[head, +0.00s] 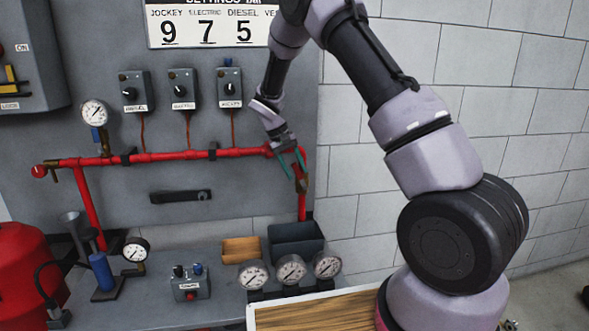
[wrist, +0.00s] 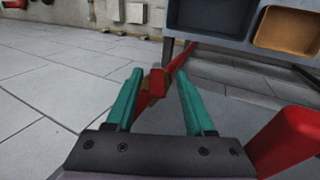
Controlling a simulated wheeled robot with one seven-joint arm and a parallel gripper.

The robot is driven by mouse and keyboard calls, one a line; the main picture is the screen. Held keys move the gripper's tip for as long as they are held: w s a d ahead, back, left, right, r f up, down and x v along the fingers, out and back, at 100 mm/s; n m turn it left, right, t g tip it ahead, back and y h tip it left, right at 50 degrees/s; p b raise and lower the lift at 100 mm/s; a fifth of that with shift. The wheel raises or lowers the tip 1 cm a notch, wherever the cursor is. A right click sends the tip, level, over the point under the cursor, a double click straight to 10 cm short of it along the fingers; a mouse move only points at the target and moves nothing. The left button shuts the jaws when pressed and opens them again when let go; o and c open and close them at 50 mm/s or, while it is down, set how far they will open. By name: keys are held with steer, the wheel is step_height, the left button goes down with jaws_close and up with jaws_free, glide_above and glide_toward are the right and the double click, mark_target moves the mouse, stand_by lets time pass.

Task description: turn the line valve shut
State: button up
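The line valve is on the red pipe's downward leg at the right. Its brass-coloured body (head: 304,184) shows partly in the head view, just below my gripper (head: 293,167). In the wrist view its red handle (wrist: 157,82) stands between the two teal fingers of my gripper (wrist: 160,80), with a bit of brass beside it. The fingers are apart, with a visible gap on each side of the handle, so my gripper is open around it and not clamped. The handle's exact angle is hard to tell in the head view.
The red pipe (head: 180,156) runs along the grey panel behind my gripper. A dark bin (head: 296,239) and an orange-brown tray (head: 241,250) sit below, near several gauges (head: 291,269). Selector boxes (head: 231,88) are above. Right of the pipe is bare block wall (head: 345,190).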

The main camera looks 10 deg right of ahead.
steer(key=shift+w+d, duration=0.1)
steer(key=shift+r, duration=0.2)
steer(key=v, duration=1)
steer(key=shift+r, duration=0.3)
steer(key=shift+c, duration=0.3)
